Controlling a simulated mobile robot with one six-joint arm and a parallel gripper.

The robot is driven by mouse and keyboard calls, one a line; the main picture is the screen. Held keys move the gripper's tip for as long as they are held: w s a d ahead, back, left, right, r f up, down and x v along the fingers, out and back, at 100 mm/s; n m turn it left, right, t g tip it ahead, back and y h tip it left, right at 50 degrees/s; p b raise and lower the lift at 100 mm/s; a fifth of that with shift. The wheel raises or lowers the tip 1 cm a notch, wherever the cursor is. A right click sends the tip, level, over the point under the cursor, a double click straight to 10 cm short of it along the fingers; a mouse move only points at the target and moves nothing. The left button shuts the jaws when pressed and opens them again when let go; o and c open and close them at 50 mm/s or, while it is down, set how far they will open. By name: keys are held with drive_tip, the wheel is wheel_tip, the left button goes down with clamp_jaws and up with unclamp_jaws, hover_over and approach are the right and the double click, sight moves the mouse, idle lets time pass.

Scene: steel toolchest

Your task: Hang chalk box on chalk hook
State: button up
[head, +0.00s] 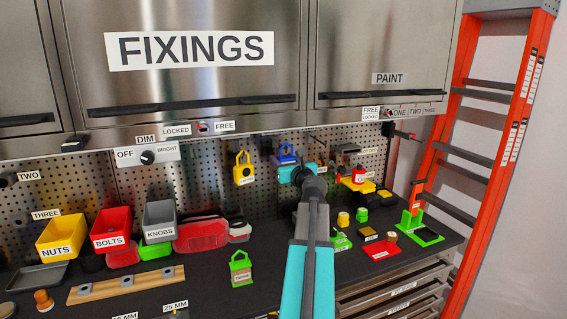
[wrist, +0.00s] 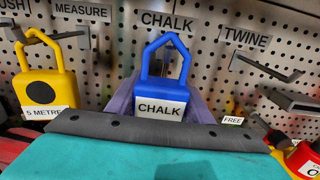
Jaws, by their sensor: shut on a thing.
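The blue chalk box (wrist: 160,101) is upright in the wrist view, with a white CHALK label and a pointed loop handle on top. In the head view the chalk box (head: 287,153) is at the pegboard, just beyond my gripper (head: 294,167). In the wrist view my gripper (wrist: 158,112) is shut on the box's body, with greyish-purple fingers at its sides. The CHALK sign (wrist: 170,21) is on the pegboard above the handle. The chalk hook is not clearly visible behind the handle, so I cannot tell whether the loop is around it.
A yellow 5 METRE tape (wrist: 42,80) hangs close on the left, under the MEASURE sign. The TWINE hook (wrist: 268,67) on the right is empty. A green-framed item (head: 241,269) stands on the dark bench below. Bins (head: 111,229) stand at the left.

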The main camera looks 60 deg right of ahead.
drive_tip(key=shift+w+d+f, duration=0.5)
drive_tip(key=shift+w+f, duration=0.15)
drive_tip(key=shift+w, duration=0.05)
idle(0.6)
drive_tip(key=o, duration=1.2)
drive_tip(key=shift+s+a+b, duration=0.1)
drive_tip(key=shift+s+b, duration=0.05)
drive_tip(key=shift+b, duration=0.15)
drive_tip(key=b+v, duration=0.2)
drive_tip(key=v, duration=1.1)
drive_tip(key=shift+a, duration=0.2)
drive_tip(key=shift+s, duration=0.15)
